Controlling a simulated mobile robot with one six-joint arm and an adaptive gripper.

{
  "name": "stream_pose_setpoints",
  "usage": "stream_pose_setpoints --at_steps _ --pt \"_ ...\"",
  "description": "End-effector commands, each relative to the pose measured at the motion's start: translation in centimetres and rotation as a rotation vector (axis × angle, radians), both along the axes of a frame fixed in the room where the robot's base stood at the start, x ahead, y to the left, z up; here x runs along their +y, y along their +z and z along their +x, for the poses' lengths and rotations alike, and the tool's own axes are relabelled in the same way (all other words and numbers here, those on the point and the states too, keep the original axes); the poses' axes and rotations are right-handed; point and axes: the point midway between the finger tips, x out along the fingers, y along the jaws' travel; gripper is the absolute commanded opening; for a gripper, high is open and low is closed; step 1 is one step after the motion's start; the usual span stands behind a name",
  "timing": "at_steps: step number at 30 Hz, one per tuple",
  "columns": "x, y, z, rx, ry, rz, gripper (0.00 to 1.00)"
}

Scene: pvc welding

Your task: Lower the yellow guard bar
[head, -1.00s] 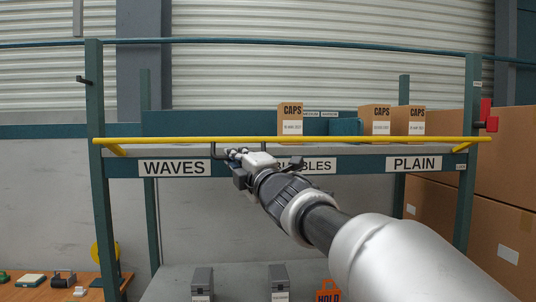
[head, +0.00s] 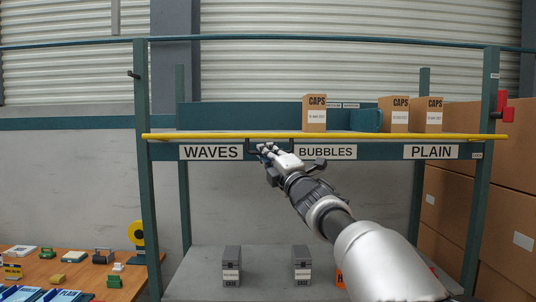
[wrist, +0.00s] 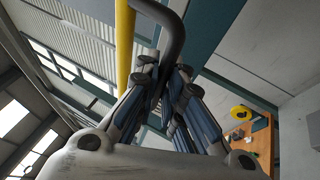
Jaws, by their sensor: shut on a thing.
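The yellow guard bar (head: 400,136) runs level across the front of the upper shelf, just above the WAVES (head: 211,153), BUBBLES (head: 326,152) and PLAIN (head: 431,152) labels. It also shows in the wrist view (wrist: 125,45), left of the fingers. A dark bent handle (wrist: 174,40) comes down between my fingers beside the bar. My gripper (head: 264,149) is shut on this handle, just below the bar and between the WAVES and BUBBLES labels. In the wrist view my fingers (wrist: 165,85) close around the handle and partly hide it.
Cardboard CAPS boxes (head: 315,113) stand on the upper shelf behind the bar. Grey cases (head: 231,266) stand on the lower shelf (head: 267,262). A wooden table (head: 75,272) with small items is at lower left. Large brown boxes (head: 456,215) stack at right, near a red part (head: 502,106).

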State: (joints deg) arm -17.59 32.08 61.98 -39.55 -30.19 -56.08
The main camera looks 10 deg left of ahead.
Motion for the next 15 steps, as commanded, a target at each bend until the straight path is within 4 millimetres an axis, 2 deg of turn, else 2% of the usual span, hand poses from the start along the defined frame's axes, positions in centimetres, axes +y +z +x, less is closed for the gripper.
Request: stream_pose_setpoints --at_steps 3,4,12,15 --pt "0.03 0.30 -0.12 -0.005 0.001 0.002 0.00" --pt "0.03 0.31 -0.13 -0.005 0.001 0.002 0.10" --pt "0.01 0.27 -0.11 -0.003 0.001 0.002 0.28" --pt "0.00 0.24 -0.11 -0.003 0.001 0.002 0.30"
